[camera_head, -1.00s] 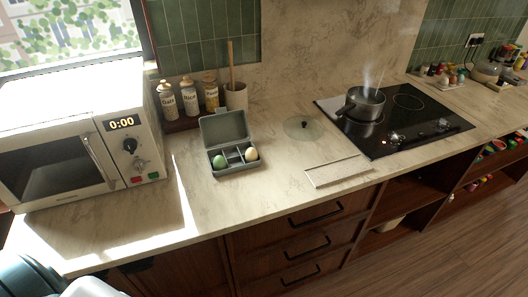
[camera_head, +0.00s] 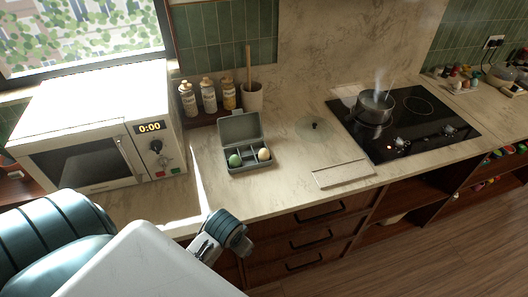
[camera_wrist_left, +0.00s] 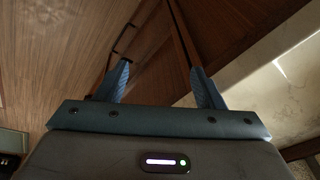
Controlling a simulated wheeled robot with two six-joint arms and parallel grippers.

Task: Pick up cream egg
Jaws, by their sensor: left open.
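The cream egg (camera_head: 264,154) sits in the right compartment of a small grey-green open box (camera_head: 249,168) on the counter. A green egg (camera_head: 235,160) sits in the left compartment of the same box. My left arm reaches in from the lower left, and its wrist end is by the counter's front edge, below and left of the box, apart from it. In the left wrist view my left gripper (camera_wrist_left: 162,78) is open, with nothing between its fingers. The eggs are not in the wrist view. My right gripper is not in view.
The microwave (camera_head: 95,130) stands left of the box. Several bottles (camera_head: 209,95) and a utensil cup (camera_head: 252,97) stand behind it. To the right are a glass lid (camera_head: 313,127), a white board (camera_head: 342,173) and a steaming pot (camera_head: 375,106) on the hob (camera_head: 423,130).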

